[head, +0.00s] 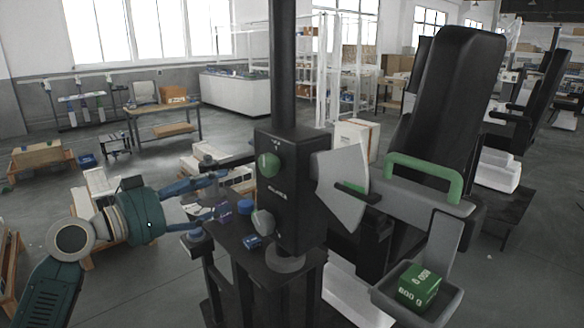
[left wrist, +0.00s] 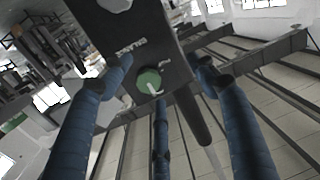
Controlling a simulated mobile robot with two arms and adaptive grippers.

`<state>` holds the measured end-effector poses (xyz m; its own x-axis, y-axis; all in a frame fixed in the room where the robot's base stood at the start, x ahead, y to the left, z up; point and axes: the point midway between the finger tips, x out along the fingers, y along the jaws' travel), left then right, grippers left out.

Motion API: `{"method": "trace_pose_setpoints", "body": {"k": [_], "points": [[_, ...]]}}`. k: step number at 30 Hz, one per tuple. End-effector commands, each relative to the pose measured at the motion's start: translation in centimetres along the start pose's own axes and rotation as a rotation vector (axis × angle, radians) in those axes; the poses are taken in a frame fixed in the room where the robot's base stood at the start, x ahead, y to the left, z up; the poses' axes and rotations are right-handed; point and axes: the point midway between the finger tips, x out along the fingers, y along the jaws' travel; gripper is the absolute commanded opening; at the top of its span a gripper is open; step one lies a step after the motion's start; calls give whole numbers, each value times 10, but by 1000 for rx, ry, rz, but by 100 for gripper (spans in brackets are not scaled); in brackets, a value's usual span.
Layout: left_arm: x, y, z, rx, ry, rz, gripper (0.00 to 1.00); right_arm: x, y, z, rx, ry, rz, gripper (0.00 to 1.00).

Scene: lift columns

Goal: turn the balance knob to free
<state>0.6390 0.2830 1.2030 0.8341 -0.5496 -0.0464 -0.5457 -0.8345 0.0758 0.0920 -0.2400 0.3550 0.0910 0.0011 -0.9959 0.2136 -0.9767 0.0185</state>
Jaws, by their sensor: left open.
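A black control box (head: 291,192) on a black post carries a round green knob (head: 268,165) with a grey knob (head: 263,222) below it. White lettering lies between them; I cannot tell surely which knob it names. In the left wrist view the green knob (left wrist: 149,81) shows a white pointer mark, and the box appears upside down. My left gripper (head: 226,196) has its blue fingers spread, left of the box and facing its knobs. In the left wrist view its fingertips (left wrist: 166,76) stand either side of the green knob, with no clear contact. My right gripper is not in view.
A grey arm with a green handle (head: 424,178) extends right of the box. A green weight block (head: 418,287) sits in a grey tray (head: 381,295). Small blue and purple items lie on the dark ledge below the box.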

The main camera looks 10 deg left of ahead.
Motion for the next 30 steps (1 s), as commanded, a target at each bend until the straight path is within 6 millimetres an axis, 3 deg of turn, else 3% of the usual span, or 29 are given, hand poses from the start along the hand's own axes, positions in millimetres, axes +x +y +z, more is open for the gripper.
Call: {"method": "trace_pose_setpoints", "body": {"k": [1,3,6,11,21,30], "points": [[-6,15,-17,37,18,32,60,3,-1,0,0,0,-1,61],[-11,29,-31,65,32,64,60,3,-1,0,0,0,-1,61],[-12,39,-41,81,41,83,60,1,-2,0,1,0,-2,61],[7,41,-44,79,43,86,60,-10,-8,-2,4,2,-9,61],[70,46,-47,76,43,84,60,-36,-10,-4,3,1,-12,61],[93,47,-44,79,41,81,60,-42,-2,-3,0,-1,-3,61]]}}
